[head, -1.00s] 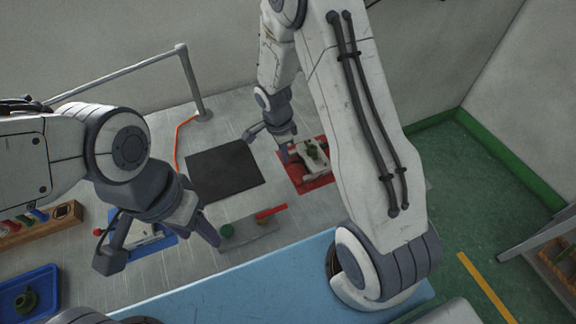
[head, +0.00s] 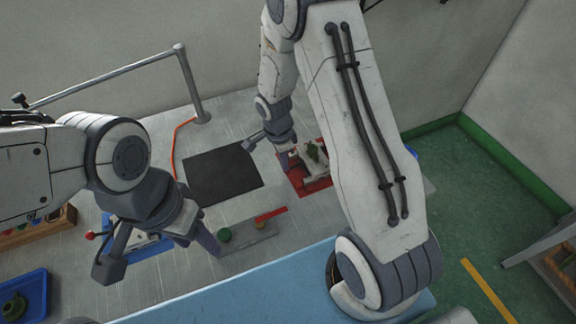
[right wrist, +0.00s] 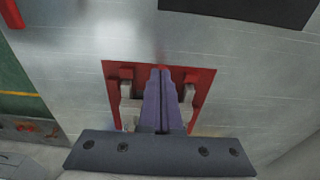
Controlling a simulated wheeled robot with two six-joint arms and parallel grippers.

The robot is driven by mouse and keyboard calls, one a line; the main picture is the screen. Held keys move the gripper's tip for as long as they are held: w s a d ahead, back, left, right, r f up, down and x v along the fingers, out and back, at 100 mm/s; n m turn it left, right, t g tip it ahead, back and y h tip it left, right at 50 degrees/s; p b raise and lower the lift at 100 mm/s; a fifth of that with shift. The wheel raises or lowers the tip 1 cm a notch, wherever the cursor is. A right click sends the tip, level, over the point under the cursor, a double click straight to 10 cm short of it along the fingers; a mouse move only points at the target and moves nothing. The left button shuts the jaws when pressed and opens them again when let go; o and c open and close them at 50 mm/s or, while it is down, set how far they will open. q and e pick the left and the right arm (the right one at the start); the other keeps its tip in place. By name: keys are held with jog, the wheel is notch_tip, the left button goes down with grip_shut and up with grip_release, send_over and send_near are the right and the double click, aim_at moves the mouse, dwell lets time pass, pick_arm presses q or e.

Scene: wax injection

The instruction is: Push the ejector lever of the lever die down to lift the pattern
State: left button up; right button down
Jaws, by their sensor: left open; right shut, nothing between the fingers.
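My right gripper (head: 285,163) is shut and empty, at the left side of this die. In the right wrist view its fingers (right wrist: 162,98) hide the die's middle; contact is unclear. Another die (head: 148,240) lies on a blue mat (head: 160,247) at the left, partly hidden by my left arm. A red-knobbed lever (head: 90,235) sticks out at its left. My left gripper (head: 208,241) is open beside a grey plate.
The grey plate (head: 262,229) holds a green knob (head: 225,234) and a red bar (head: 271,214). A black mat (head: 222,173) lies between the two dies. A blue tray (head: 22,295) and a wooden rack (head: 40,230) stand at the left. A railing (head: 188,80) runs behind.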

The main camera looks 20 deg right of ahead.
jog(key=a, duration=0.1)
jog(key=a+r, duration=0.1)
jog(key=a, duration=0.1)
jog(key=shift+r, duration=0.1)
notch_tip(320, 180, up, 10)
jog(key=a+b, duration=0.1)
jog(key=shift+b, duration=0.4)
jog(key=shift+r, duration=0.1)
dwell(0.4)
jog(key=s+a+r+n, duration=0.2)
jog(key=s+a+n, duration=0.1)
jog(key=s+n, duration=0.5)
jog(key=s+a+r+n+y, duration=0.1)
jog(key=s+a+r+n, duration=0.1)
jog(key=s+a+n, duration=0.2)
jog(key=s+a+r+n+y, duration=0.1)
jog(key=s+a+r+n, duration=0.2)
jog(key=s+n, duration=0.8)
jog(key=shift+s+a+n, duration=0.3)
jog(key=shift+s+n, duration=0.05)
jog(key=shift+n, duration=0.65)
